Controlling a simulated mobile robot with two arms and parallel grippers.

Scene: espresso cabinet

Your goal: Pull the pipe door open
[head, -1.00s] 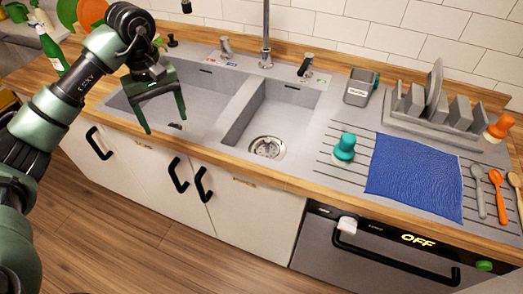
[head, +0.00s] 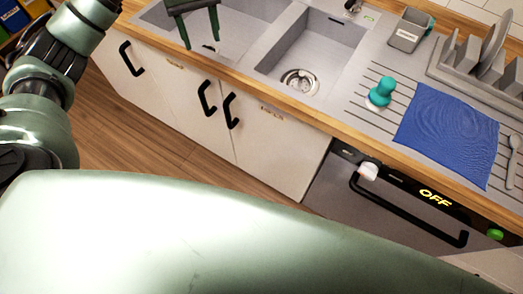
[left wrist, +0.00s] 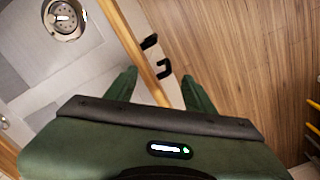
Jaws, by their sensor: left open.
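White cabinet doors with black handles stand under the sink. The left door has a handle (head: 131,58); the middle door (head: 178,95) and right door (head: 270,150) have handles close together, the middle handle (head: 207,97) and right handle (head: 230,110). All look shut. No label shows which is the pipe door. My left gripper (head: 202,42) is open and empty, above the sink's front area in the head view, apart from the handles. In the left wrist view its fingers (left wrist: 160,86) are spread, with two black handles (left wrist: 157,56) beyond them. My right gripper is out of view.
A wooden counter edge (head: 290,98) runs above the doors. The sink (head: 310,45), a teal brush (head: 381,92) and a blue cloth (head: 446,135) are on top. A dishwasher (head: 400,210) reading OFF is at right. The wooden floor (head: 120,130) before the doors is clear.

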